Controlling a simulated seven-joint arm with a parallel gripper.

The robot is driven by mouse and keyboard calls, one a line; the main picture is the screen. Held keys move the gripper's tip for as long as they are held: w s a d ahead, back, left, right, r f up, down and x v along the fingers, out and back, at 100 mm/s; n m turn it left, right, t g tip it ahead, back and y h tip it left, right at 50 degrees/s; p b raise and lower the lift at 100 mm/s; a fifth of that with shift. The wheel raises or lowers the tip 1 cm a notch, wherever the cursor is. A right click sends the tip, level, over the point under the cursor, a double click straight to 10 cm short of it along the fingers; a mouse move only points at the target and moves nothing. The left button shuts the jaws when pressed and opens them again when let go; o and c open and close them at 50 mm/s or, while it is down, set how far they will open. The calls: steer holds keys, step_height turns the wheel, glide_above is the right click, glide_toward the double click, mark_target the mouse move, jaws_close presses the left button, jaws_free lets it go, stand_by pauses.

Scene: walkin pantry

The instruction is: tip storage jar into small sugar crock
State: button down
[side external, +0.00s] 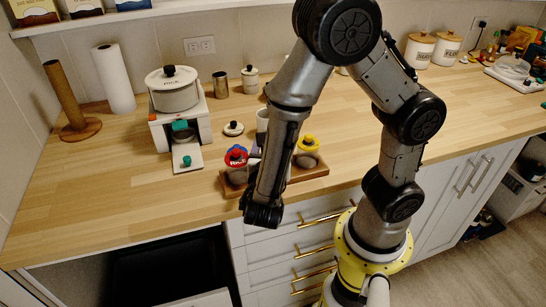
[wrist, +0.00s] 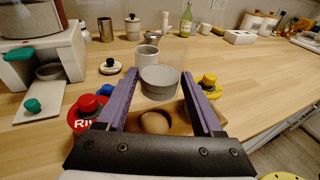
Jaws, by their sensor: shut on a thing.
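The storage jar (wrist: 160,82) is clear, with grey contents settled in its lower part. In the wrist view it sits between the purple fingers of my gripper (wrist: 160,76), which are shut on it. It looks about upright. The small sugar crock (wrist: 147,56) is a pale, open-topped pot just beyond the jar, partly behind its clear wall. Its likely lid (wrist: 111,66), pale with a dark knob, lies on the counter to its left.
A white appliance with a pot (side external: 172,92), a metal cup (side external: 220,84) and a lidded canister (side external: 250,80) stand farther back.

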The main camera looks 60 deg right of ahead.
steer(key=w+d+r+m+g+h, duration=0.1)
steer(key=w+r+m+g, duration=0.15)
steer(key=w, duration=0.35)
steer(key=w+d+r+m+g, duration=0.1)
steer(key=w+m+g, duration=0.1)
steer(key=w+g, duration=0.25)
steer(key=w+d+f+m+g, duration=0.1)
steer(key=w+d+m, duration=0.1)
steer(key=d+m, duration=0.4)
steer(key=w+d+f+m, duration=0.2)
steer(key=d+m, duration=0.5)
steer(key=m, duration=0.2)
steer(key=shift+w+f+g, duration=0.2)
steer(key=shift+w+g, duration=0.05)
steer(key=shift+g, duration=0.15)
steer(key=shift+d+m, duration=0.1)
steer(key=shift+m, duration=0.25)
